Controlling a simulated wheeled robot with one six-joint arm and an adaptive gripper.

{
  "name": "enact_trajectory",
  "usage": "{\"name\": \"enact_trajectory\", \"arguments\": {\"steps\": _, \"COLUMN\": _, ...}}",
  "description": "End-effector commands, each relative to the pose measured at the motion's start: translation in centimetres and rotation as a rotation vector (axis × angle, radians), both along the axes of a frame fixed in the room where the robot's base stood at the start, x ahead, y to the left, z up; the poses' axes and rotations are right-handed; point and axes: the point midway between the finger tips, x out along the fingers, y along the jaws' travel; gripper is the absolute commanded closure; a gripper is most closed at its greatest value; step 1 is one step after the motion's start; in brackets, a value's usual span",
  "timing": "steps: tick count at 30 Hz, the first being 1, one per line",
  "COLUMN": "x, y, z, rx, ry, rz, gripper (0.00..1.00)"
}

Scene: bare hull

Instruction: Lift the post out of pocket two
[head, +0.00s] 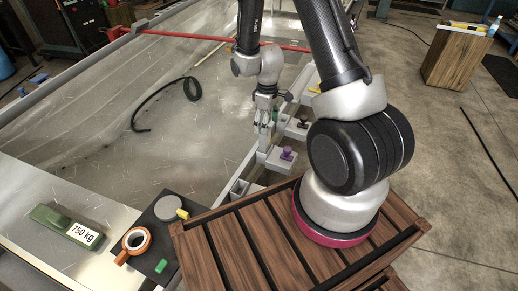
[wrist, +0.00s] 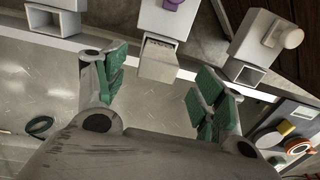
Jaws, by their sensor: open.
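A purple post (head: 287,153) stands in a pale square pocket on the side rail. It shows at the top edge of the wrist view (wrist: 172,4), above the middle pocket (wrist: 158,60), whose open end faces my gripper. A post with a pale round knob (wrist: 290,38) sits in the pocket at right. A dark-knobbed post (head: 303,119) stands farther along the rail. No pocket numbers are readable, so I cannot tell which is pocket two. My gripper (head: 264,132) (wrist: 160,88) is open and empty, its green-padded fingers apart, near the middle pocket and not visibly holding anything.
A black hose (head: 160,99) lies on the otherwise bare metal hull. A red bar crosses behind my arm.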

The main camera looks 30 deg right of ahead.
Motion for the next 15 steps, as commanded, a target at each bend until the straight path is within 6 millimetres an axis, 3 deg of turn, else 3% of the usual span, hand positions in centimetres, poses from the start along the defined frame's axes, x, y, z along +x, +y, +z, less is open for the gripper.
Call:
{"name": "enact_trajectory", "arguments": {"steps": 5, "x": 0.1, "y": 0.0, "z": -1.3, "rx": 0.0, "ry": -0.001, "rz": 0.024, "gripper": 0.3}}
{"name": "enact_trajectory", "arguments": {"steps": 15, "x": 0.5, "y": 0.3, "z": -6.1, "rx": 0.0, "ry": 0.0, "rz": 0.022, "gripper": 0.3}}
